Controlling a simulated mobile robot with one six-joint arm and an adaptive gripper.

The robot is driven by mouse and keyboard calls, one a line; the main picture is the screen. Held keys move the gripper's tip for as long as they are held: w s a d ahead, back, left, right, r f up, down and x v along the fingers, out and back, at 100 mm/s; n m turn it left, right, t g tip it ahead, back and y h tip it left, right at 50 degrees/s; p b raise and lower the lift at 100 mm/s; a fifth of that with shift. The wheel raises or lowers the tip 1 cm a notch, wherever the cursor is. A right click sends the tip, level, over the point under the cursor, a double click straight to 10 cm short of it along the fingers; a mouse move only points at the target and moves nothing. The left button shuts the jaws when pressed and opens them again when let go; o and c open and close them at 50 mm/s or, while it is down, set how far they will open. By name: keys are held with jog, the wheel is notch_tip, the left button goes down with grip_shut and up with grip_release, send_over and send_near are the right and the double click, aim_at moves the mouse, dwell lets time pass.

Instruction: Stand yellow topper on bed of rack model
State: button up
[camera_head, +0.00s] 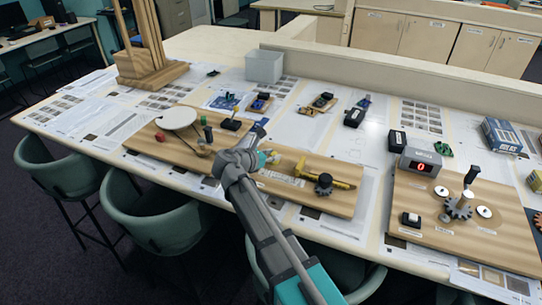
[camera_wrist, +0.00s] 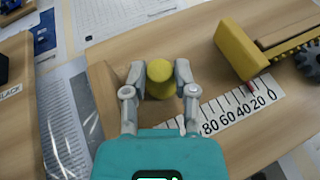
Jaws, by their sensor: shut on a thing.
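The yellow topper (camera_wrist: 160,72), a short round piece, is between the two fingers of my gripper (camera_wrist: 160,80) in the wrist view. The fingers are shut on its sides. The rack model's wooden board (camera_wrist: 130,55) lies beneath, with a printed scale and a yellow rack (camera_wrist: 240,52). The topper is beside the rack's end, apart from it. I cannot tell whether its underside touches the board. In the head view my gripper (camera_head: 271,155) is at the board's left end; the rack (camera_head: 318,174) and dark gear (camera_head: 323,184) are to its right. The topper is mostly hidden there.
A wooden board with a white disc (camera_head: 180,117) stands left of my arm. Another board with a crank, gears and a red display (camera_head: 420,166) is at the right. A grey bin (camera_head: 264,66) and small models stand behind. Teal chairs (camera_head: 150,213) line the front edge.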

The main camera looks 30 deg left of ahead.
jog(key=shift+f, duration=0.1)
jog(key=o, duration=0.6)
jog(key=shift+s+a+r, duration=0.1)
jog(key=shift+s+r, duration=0.25)
jog(key=shift+s, duration=0.05)
jog(key=p+v, duration=0.4)
jog(key=v, duration=0.5)
jog(key=shift+s+r, duration=0.1)
jog(key=shift+s, duration=0.15)
jog(key=shift+v, duration=0.8)
